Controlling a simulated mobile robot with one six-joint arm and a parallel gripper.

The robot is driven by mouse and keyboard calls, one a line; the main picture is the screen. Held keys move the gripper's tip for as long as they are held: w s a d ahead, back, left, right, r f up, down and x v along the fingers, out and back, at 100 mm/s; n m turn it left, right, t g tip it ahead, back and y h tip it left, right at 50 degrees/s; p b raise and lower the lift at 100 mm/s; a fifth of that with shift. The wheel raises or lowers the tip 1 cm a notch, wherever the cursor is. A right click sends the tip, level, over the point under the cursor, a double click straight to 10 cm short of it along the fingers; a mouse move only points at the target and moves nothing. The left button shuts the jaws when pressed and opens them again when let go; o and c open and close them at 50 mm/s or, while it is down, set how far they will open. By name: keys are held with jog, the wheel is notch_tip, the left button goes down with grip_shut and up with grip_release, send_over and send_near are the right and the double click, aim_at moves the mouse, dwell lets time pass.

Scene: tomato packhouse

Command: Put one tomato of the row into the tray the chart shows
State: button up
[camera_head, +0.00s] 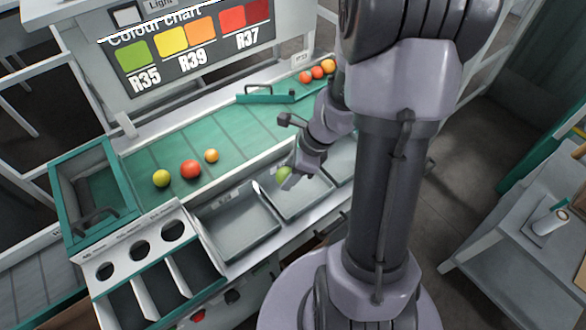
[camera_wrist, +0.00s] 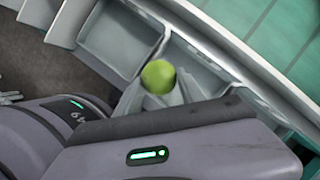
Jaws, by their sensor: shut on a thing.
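My gripper (camera_head: 287,180) is shut on a green tomato (camera_head: 284,173), held above the middle grey tray (camera_head: 305,205). In the wrist view the green tomato (camera_wrist: 158,76) sits between the fingertips, with a grey tray (camera_wrist: 118,42) beyond it. A left grey tray (camera_head: 240,225) looks empty; a right one (camera_head: 343,160) is partly hidden by my arm. On the green belt are a yellow-green tomato (camera_head: 161,178), a red tomato (camera_head: 190,170) and a small orange tomato (camera_head: 211,155). The colour chart (camera_head: 190,50) pairs green with R35, yellow and orange with R39, red with R37. Tray labels are too small to read.
More red and orange tomatoes (camera_head: 317,73) lie at the belt's far end, behind a green bar (camera_head: 266,97). A green-rimmed bin (camera_head: 62,205) and a white rack with round holes (camera_head: 105,271) stand at the left. A side table (camera_head: 490,270) is at the right.

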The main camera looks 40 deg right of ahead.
jog(key=shift+w+f+b, duration=0.1)
jog(key=shift+f+b, duration=0.2)
jog(key=shift+f, duration=0.2)
jog(key=b, duration=0.9)
send_near(285, 200)
jog(key=x, duration=0.5)
jog(key=shift+w+a+r, duration=0.1)
jog(key=shift+w+a, duration=0.05)
jog(key=shift+a, duration=0.05)
jog(key=shift+f+b, duration=0.5)
jog(key=shift+f, duration=0.1)
jog(key=o, duration=1)
jog(key=c, duration=0.3)
jog(key=shift+r, duration=0.15)
notch_tip(285, 200, up, 7)
jog(key=p, duration=0.6)
jog(key=shift+p, duration=0.4)
